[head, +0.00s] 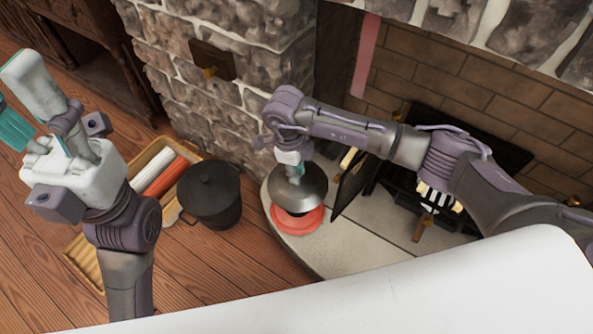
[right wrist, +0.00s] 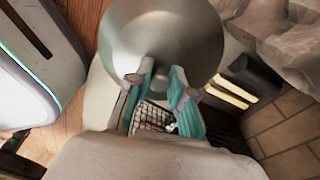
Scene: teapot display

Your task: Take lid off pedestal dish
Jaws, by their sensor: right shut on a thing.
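The grey metal lid (head: 313,187) is over the coral-red pedestal dish (head: 296,226) on the pale stone hearth. A dark band shows between lid and dish in the head view; I cannot tell for sure how far apart they are. My right gripper (head: 293,178) is above the lid and shut on its top. My left gripper (head: 35,125) is at the far left, away from the dish, partly cut off by the picture edge.
A black lidded pot (head: 210,192) stands on the wooden floor left of the hearth, beside a wooden tray (head: 88,270) with white and orange rolls. The stone pillar (head: 215,85) and the fireplace with its open dark door (head: 350,187) are close behind and right.

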